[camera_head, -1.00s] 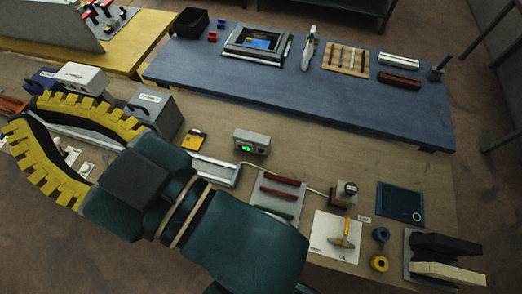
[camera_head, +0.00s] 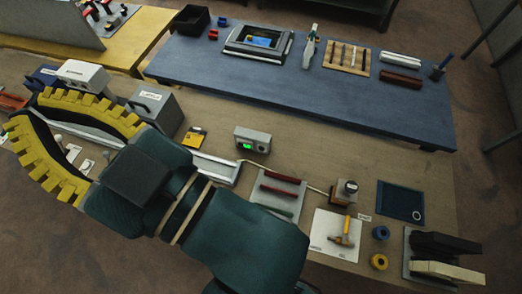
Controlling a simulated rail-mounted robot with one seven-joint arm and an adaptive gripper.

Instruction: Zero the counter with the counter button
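The counter is a small grey box (camera_head: 252,140) with a lit green display (camera_head: 246,146), standing mid-table on the brown bench. A round knob or button (camera_head: 261,147) sits on its face right of the display; its markings are too small to read. A cable runs from near the box to a wooden block with a dark, round-topped device (camera_head: 345,190) at the right. My gripper (camera_head: 27,108), with yellow toothed fingers, is at the far left, well away from the counter. Its fingers are spread, with no held object visible between them.
A yellow-and-black item (camera_head: 194,137) lies left of the counter, and a grey tray (camera_head: 216,167) is below it. Grey cases (camera_head: 156,108) stand near my gripper. A blue table (camera_head: 330,92) is behind.

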